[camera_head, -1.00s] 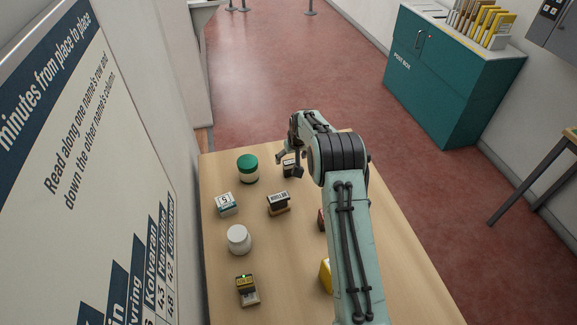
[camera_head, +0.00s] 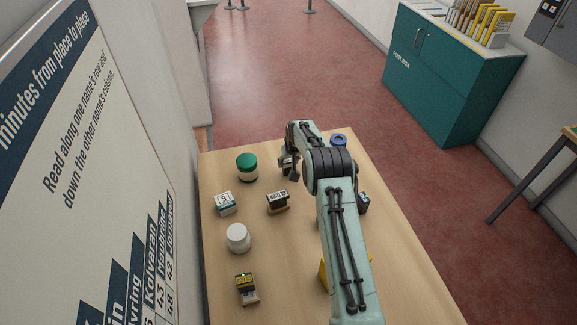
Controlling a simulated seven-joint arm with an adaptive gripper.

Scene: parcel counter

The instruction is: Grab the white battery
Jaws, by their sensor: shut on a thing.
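My gripper (camera_head: 290,172) is near the far edge of the table, pointing down, beside the green-lidded jar. It is shut on a small pale-and-dark block (camera_head: 286,160), mostly hidden by the fingers. I cannot tell for sure whether this block is the white battery. A white and teal block (camera_head: 225,203) with a dark mark on top stands at the left of the table, apart from my gripper.
On the wooden table (camera_head: 285,270) stand a green-lidded jar (camera_head: 247,167), a dark barcoded block (camera_head: 277,202), a white jar (camera_head: 238,239) and a yellow-black block (camera_head: 246,288). A blue ring (camera_head: 338,140), dark block (camera_head: 363,203) and yellow thing (camera_head: 325,275) are near my arm.

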